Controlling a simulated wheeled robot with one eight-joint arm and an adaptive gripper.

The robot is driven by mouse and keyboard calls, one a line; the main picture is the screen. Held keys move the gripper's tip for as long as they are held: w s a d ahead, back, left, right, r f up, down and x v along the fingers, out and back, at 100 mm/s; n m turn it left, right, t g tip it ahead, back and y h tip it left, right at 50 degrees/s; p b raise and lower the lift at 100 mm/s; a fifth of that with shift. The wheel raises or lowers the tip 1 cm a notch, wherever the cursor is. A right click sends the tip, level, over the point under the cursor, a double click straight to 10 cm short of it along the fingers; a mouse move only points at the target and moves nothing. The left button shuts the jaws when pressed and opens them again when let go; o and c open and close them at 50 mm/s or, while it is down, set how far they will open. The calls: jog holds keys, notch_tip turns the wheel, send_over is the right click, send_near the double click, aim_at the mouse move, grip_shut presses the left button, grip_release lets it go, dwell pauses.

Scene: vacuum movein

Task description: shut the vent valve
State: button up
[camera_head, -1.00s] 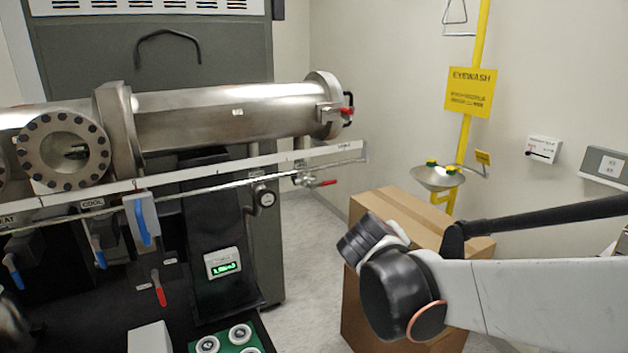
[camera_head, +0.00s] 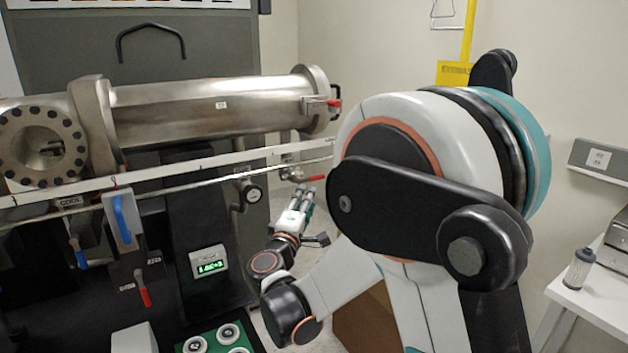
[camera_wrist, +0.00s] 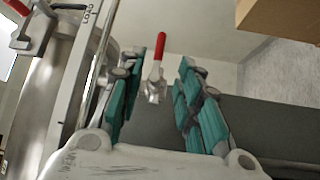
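A small valve with a red lever (camera_head: 311,178) sits at the right end of the thin pipe, its lever pointing right. In the wrist view the red lever (camera_wrist: 159,53) and its metal body (camera_wrist: 154,88) show between my two teal fingers, beyond or level with them; I see no clear contact. My gripper (camera_head: 303,194) is open, just below this lever in the head view, and its spread, empty fingers show in the wrist view (camera_wrist: 172,62). Another red lever (camera_head: 143,289) hangs down on the dark panel at left. I cannot read which is labelled vent.
A large steel chamber (camera_head: 210,108) lies above the pipe, with a white rail (camera_head: 220,160) below it. A cardboard box (camera_head: 365,325) stands behind my arm. A white table (camera_head: 600,290) is at right.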

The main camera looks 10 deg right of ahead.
aim_at(317, 178)
jog(key=b+x, duration=0.1)
jog(key=x, duration=1.1)
jog(key=shift+b, duration=0.3)
jog(key=shift+c, duration=0.2)
grip_shut()
